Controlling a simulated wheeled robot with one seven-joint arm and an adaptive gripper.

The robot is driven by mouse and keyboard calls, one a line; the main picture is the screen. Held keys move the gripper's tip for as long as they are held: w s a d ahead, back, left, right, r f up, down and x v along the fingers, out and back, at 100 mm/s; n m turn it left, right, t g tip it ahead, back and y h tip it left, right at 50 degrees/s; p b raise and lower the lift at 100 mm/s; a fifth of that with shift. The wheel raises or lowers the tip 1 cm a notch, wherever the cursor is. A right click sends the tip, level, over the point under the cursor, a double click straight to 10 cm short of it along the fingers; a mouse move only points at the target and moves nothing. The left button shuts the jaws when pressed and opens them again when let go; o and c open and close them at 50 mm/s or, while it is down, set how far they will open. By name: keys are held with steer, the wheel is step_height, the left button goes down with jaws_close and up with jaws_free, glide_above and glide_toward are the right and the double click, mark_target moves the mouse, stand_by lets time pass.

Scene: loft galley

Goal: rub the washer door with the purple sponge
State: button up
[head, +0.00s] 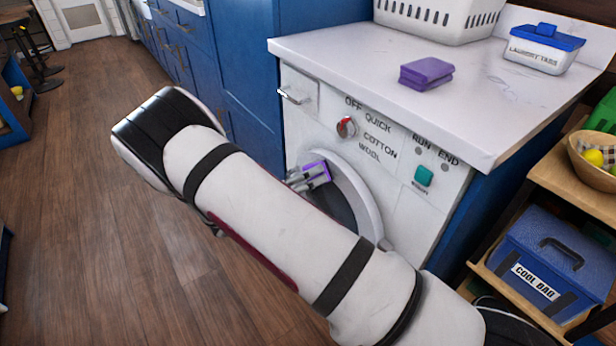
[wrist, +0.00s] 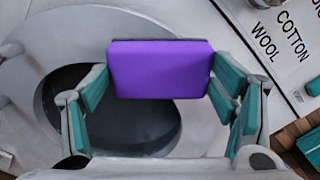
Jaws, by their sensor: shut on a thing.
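The washer door (head: 366,196) is a round white ring with dark glass on the front of the white washer, partly hidden by my arm. My gripper (head: 306,178) is at the door's upper left and is shut on a purple sponge (head: 322,171). In the wrist view the purple sponge (wrist: 160,70) sits between the teal-padded fingers, in front of the washer door (wrist: 150,128). It covers part of the ring and dark glass. I cannot tell whether the sponge touches the door.
The white worktop (head: 345,52) holds a folded purple cloth (head: 426,73), a laundry tabs tub (head: 541,50) and a white basket (head: 440,18). A shelf with a blue cool bag (head: 549,262) stands right.

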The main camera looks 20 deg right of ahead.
steer(key=shift+x, duration=1)
stand_by(0.3)
steer(key=shift+s+d+r+p, duration=0.1)
steer(key=shift+s+d+p, duration=0.15)
steer(key=shift+s+p, duration=0.55)
steer(key=shift+s+d+p, duration=0.25)
steer(key=shift+s+p, duration=0.25)
steer(key=shift+s, duration=0.5)
steer(key=shift+s+d, duration=0.1)
steer(key=shift+d, duration=0.1)
steer(key=shift+w+a+b, duration=0.2)
steer(key=shift+w+b, duration=0.15)
steer(key=shift+w, duration=0.4)
steer(key=shift+w+a+b, duration=0.15)
steer(key=shift+w+b, duration=0.2)
steer(key=shift+w, duration=0.95)
steer(key=shift+c, duration=0.3)
steer(key=shift+a, duration=0.1)
